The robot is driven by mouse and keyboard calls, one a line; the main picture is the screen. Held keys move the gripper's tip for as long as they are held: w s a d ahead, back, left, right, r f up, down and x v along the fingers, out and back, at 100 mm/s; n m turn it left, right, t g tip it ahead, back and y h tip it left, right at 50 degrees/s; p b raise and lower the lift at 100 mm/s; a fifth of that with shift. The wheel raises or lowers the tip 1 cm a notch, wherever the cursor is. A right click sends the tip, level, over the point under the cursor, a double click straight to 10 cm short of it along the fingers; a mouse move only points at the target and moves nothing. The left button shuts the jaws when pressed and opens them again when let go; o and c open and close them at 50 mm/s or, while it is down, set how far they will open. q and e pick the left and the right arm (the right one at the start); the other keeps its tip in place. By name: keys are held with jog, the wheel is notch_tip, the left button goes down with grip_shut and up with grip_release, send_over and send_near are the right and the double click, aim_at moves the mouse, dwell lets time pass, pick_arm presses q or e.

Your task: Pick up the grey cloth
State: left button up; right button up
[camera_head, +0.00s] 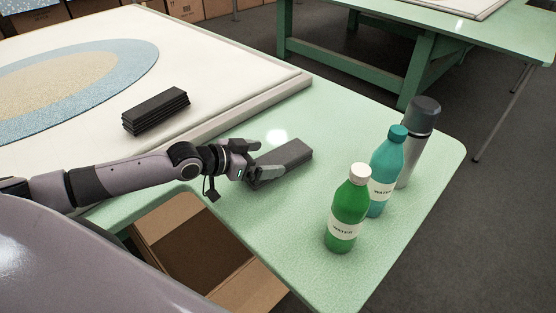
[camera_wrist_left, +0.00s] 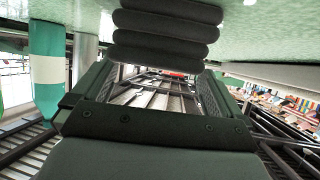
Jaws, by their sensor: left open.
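The grey cloth (camera_head: 290,155) lies folded as a flat block on the pale green table, left of the bottles. Its rounded folded layers show at the top of the left wrist view (camera_wrist_left: 165,35). My left gripper (camera_head: 256,162) is open at the cloth's left end, one finger near its far side and one along its near side. In the left wrist view the open jaws (camera_wrist_left: 155,92) face the folded edge. I cannot tell whether the fingers touch the cloth. My right gripper is not in view.
A green bottle (camera_head: 346,212), a teal bottle (camera_head: 384,174) and a grey flask (camera_head: 417,135) stand right of the cloth. A dark stack (camera_head: 155,108) rests on the white tufting frame (camera_head: 225,85). An open cardboard box (camera_head: 172,218) is below the table's near edge.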

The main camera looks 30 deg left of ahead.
aim_at(278, 161)
pick_arm(q)
jog(key=shift+x, duration=1.45)
jog(key=shift+r, duration=0.1)
jog(key=c, duration=1.1)
